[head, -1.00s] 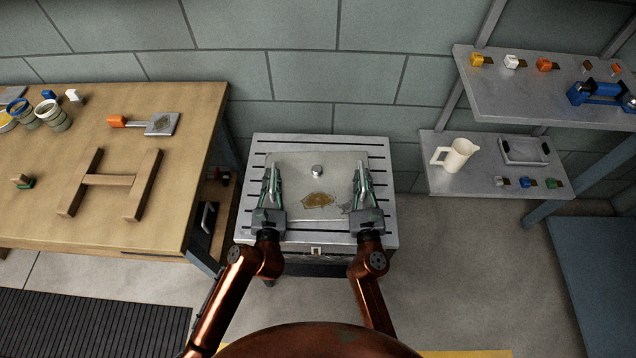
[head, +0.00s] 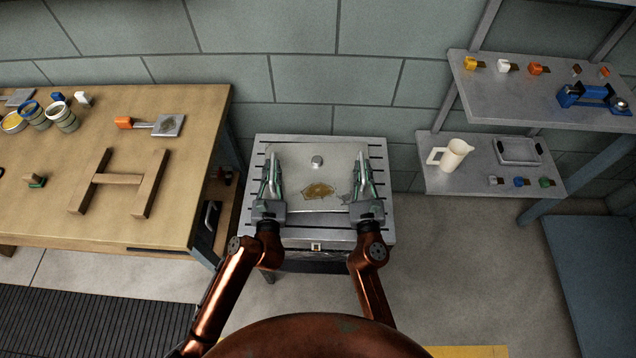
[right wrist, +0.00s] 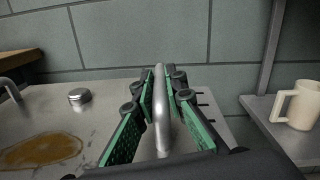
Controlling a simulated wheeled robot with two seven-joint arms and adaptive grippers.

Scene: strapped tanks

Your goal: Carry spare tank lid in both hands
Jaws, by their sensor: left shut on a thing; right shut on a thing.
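The spare tank lid (head: 318,174) is a pale grey plate with a round knob, a brown stain and a bar handle on each side. It is over the slotted metal stand (head: 319,234) in the head view. My left gripper (head: 271,178) is shut on its left handle, and my right gripper (head: 365,178) is shut on its right handle. In the right wrist view the right handle (right wrist: 161,112) lies between the green finger pads. The lid looks level. I cannot tell how large any gap beneath it is.
A wooden workbench (head: 100,228) with cans, a scraper-like tool and an H-shaped wooden frame (head: 118,180) stands left. Shelves (head: 440,180) at right hold a pitcher (head: 451,155), a tray and small items. A block wall is behind. Bare floor (head: 460,260) lies right of the stand.

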